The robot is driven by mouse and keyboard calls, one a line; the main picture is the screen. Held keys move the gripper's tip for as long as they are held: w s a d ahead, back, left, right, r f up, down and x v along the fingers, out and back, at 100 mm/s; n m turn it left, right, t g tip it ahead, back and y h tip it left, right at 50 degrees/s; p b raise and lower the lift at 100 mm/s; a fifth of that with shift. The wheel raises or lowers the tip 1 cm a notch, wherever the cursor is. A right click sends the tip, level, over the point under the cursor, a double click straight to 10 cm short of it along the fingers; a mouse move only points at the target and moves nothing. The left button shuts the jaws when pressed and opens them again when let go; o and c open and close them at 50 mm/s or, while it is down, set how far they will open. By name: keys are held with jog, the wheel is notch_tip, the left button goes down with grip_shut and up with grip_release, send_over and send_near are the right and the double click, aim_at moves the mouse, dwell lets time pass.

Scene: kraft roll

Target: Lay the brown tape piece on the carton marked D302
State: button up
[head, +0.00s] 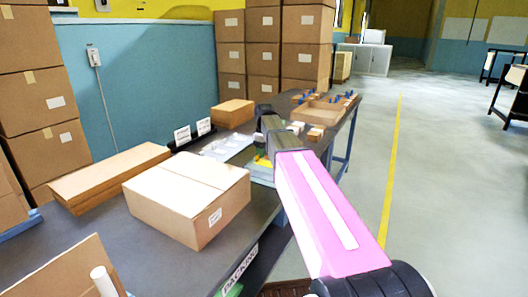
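A closed brown carton (185,198) stands on the grey table, with a white label (215,217) on its front too small to read, so I cannot tell whether it says D302. A smaller closed carton (233,113) stands farther back. I cannot make out a brown tape piece. My pink arm reaches over the table's right side, and its dark end (270,124) is beyond the near carton, above the tabletop. The fingers are not clear, and I cannot see whether they hold anything.
Flat cardboard (108,178) lies left of the near carton. Two small signs (193,132) and a pale tray (226,146) are behind it. An open shallow box (318,110) sits at the far end. A white roll (103,281) stands front left.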

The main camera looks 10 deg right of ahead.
jog(key=shift+r, duration=0.1)
notch_tip(320, 180, up, 11)
jog(key=shift+r, duration=0.3)
jog(key=shift+c, duration=0.3)
jog(key=shift+r, duration=0.15)
jog(key=shift+c, duration=1.2)
jog(key=shift+w+d+f+m, duration=0.15)
jog(key=shift+f+m, duration=1.85)
jog(key=shift+m, duration=1)
jog(key=shift+w+f+m, duration=0.1)
jog(key=shift+f+m, duration=1.95)
jog(key=shift+m, duration=0.95)
jog(key=shift+w+d+f+m, duration=0.15)
jog(key=shift+f+m, duration=1.85)
jog(key=shift+m, duration=1)
